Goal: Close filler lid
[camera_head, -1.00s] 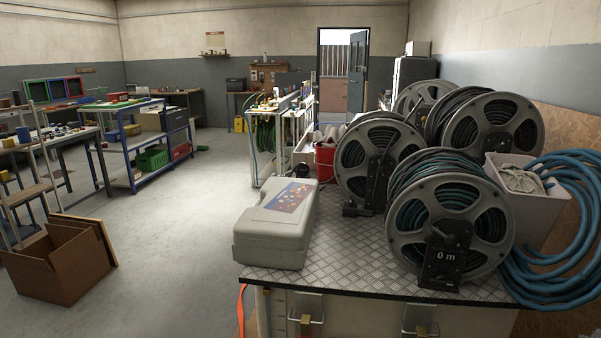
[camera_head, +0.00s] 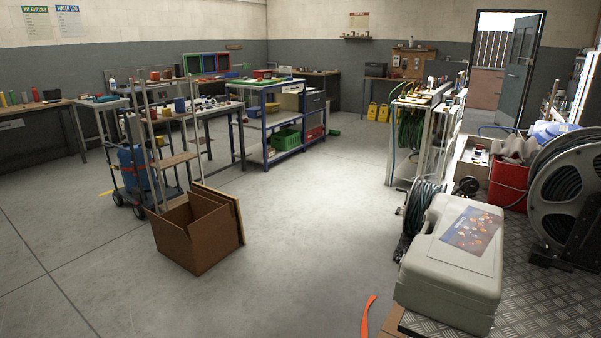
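I cannot make out a filler lid in this view. A blue tank or bottle (camera_head: 134,168) stands on a small wheeled cart at the left, partly behind a shelf ladder; no lid on it can be told at this size. A blue and whitish item (camera_head: 553,131) shows at the right behind the red bucket, too small to tell. Neither of my grippers is in view.
A grey case (camera_head: 455,262) sits on the checker-plate bench top (camera_head: 540,305) at the right, near a hose reel (camera_head: 568,190). An open cardboard box (camera_head: 196,238) stands on the floor. The middle floor is clear.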

